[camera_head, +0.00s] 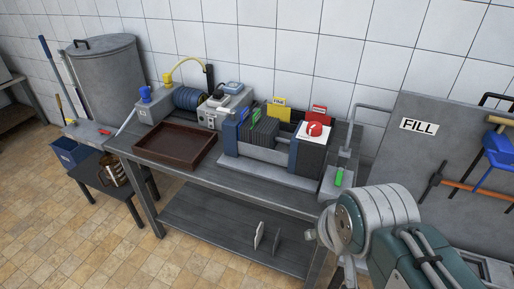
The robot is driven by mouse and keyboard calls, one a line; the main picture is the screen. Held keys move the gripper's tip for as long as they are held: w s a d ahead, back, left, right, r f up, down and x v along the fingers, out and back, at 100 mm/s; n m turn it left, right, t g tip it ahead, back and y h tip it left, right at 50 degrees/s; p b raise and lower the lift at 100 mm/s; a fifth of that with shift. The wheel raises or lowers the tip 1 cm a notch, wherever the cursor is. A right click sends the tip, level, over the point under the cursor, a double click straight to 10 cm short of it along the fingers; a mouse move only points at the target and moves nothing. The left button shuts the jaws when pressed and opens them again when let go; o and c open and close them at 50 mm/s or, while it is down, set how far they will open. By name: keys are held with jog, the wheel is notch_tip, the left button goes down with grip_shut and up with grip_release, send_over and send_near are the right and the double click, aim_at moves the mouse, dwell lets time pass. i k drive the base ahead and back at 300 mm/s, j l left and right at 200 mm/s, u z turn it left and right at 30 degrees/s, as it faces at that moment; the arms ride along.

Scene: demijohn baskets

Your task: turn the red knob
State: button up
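The red knob (314,129) is a round red handwheel with a white mark on it. It sits on top of a white-and-dark block at the right end of a plate-filter unit (270,176) on the bench. It is in plain sight and nothing touches it. My arm shows at the lower right, in front of the bench's right end, as grey and teal links. The fingers of my gripper cannot be made out, and the arm is apart from the knob.
The dark bench (195,172) carries a brown tray (172,147), a grey pump unit with a blue coil (188,98), and a green-handled part (339,177) near its right end. A grey FILL board (405,150) with tools stands at right. Tiled floor (60,215) is free at left.

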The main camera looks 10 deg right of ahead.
aim_at(314, 128)
jog(key=i+l, duration=0.15)
jog(key=l, duration=0.2)
jog(key=i+l, duration=0.2)
jog(key=l, duration=0.15)
jog(key=i+l+u, duration=0.1)
jog(key=l, duration=0.25)
jog(key=i+l, duration=0.2)
jog(key=l, duration=0.2)
